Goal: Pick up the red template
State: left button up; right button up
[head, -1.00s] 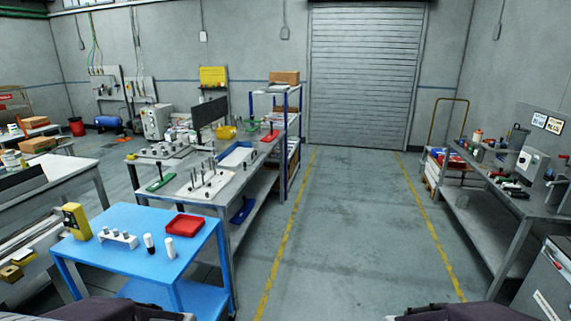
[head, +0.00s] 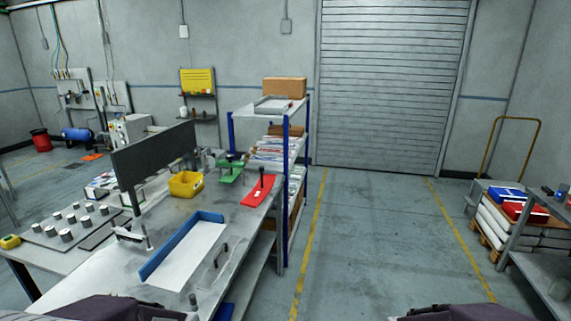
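A flat red template (head: 259,191) with a dark upright handle lies at the right edge of the grey workbench, towards its far end. Parts of my own arms show at the bottom edge of the head view, one at the left and one at the right. Neither gripper's fingers can be seen, and nothing of mine is near the template.
A blue-edged white tray (head: 187,250), a yellow bin (head: 186,184) and a green fixture (head: 231,170) sit on the bench. A dark panel (head: 152,155) stands across it. A blue-post shelf rack (head: 286,130) stands behind. The floor aisle (head: 375,250) at right is clear.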

aim_at(266, 182)
jog(key=i, duration=3.05)
jog(key=i+z, duration=0.25)
jog(key=k, duration=0.05)
